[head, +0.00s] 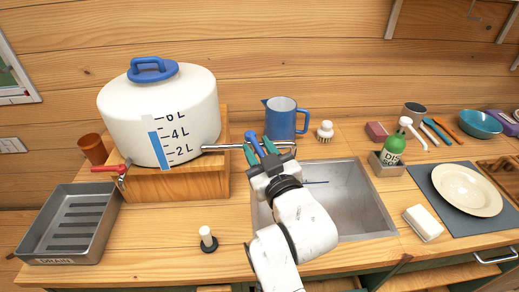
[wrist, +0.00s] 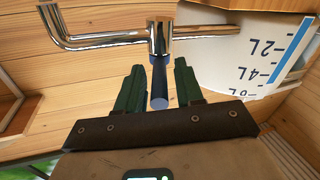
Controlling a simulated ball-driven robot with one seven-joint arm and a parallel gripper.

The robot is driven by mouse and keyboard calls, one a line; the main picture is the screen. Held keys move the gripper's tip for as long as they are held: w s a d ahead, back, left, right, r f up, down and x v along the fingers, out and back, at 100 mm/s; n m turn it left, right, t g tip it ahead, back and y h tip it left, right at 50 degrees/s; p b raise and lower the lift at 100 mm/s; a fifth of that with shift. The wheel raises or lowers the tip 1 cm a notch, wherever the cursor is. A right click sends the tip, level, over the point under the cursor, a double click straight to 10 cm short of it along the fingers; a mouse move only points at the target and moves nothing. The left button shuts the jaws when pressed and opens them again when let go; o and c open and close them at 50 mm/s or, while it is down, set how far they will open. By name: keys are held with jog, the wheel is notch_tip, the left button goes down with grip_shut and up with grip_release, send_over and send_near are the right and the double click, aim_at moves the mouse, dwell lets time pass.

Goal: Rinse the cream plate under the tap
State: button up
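The cream plate (head: 467,190) lies flat on a dark grey mat (head: 450,217) at the right in the head view, far from my gripper. The chrome tap (head: 223,147) runs from the white tank (head: 160,110) toward the sink (head: 375,215); its pipe and spout also show in the wrist view (wrist: 90,42). A blue lever (wrist: 160,88) hangs from the tap's body. My gripper (wrist: 159,72) is open and empty, its green fingers on either side of the lever with small gaps. In the head view my gripper (head: 260,147) is beside the tap. No water stream shows.
A green soap bottle (head: 393,148) in a caddy and a white block (head: 423,223) stand between sink and plate. A drain tray (head: 72,222) is at left, a black-based stopper (head: 207,239) in front.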

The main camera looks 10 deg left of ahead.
jog(key=shift+o, duration=0.2)
jog(key=shift+s+d, duration=0.1)
jog(key=shift+s+d, duration=0.15)
jog(key=shift+s, duration=0.1)
jog(key=b+v, duration=0.2)
jog(key=v, duration=0.8)
